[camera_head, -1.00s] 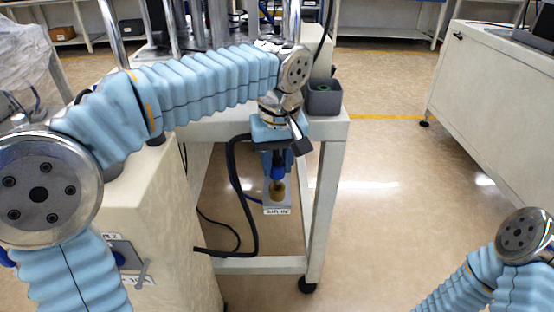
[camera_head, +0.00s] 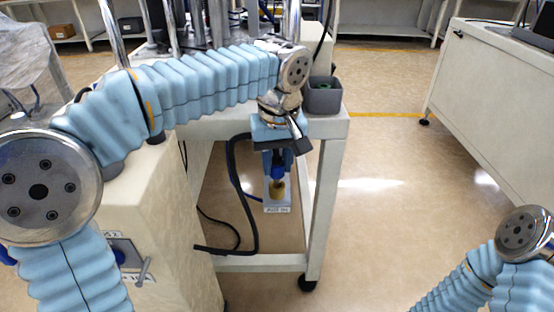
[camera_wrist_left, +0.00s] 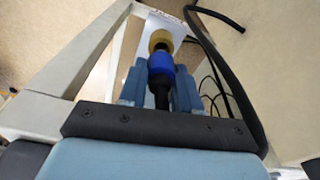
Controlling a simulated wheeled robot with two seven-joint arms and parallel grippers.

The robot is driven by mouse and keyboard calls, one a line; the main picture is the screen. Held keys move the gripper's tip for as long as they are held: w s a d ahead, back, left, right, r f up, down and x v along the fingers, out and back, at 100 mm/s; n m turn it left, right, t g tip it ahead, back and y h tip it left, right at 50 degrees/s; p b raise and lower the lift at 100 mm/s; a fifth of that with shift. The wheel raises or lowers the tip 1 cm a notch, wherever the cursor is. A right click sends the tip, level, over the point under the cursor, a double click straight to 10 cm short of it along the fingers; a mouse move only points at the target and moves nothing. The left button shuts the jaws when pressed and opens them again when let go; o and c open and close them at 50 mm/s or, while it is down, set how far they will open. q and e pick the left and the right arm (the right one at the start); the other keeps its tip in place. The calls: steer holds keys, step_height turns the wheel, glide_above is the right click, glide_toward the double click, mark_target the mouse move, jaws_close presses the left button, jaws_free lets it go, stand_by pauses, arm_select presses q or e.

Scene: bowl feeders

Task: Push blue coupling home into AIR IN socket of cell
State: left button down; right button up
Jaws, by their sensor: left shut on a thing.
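The blue coupling (camera_head: 277,171) hangs below my left gripper (camera_head: 277,157) in the head view, with a black hose end behind it. In the left wrist view the coupling (camera_wrist_left: 160,68) sits between the two blue fingers of my left gripper (camera_wrist_left: 160,92), which is shut on it. The brass socket (camera_head: 277,188) is on a pale labelled plate (camera_head: 278,205) low at the cell's side. In the wrist view the socket (camera_wrist_left: 160,40) lies in line with the coupling, right at its front end. I cannot tell how deep the coupling sits. My right gripper is out of view.
A black hose (camera_head: 233,190) loops beside the cell's frame. The cell's white leg (camera_head: 325,200) stands just right of the socket. A grey bin (camera_head: 323,95) sits on the cell's corner above. The floor to the right is open.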

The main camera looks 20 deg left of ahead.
arm_select(q)
steer(key=shift+f, duration=0.1)
steer(key=shift+f+b, duration=0.75)
steer(key=shift+f, duration=0.5)
stand_by(0.6)
steer(key=c, duration=0.5)
jaws_free()
steer(key=shift+r+p, duration=0.4)
steer(key=r+p, duration=0.5)
steer(key=r, duration=0.1)
steer(key=shift+s+d+r+p, duration=0.2)
steer(key=shift+s+r+p, duration=0.1)
steer(key=shift+p, duration=0.1)
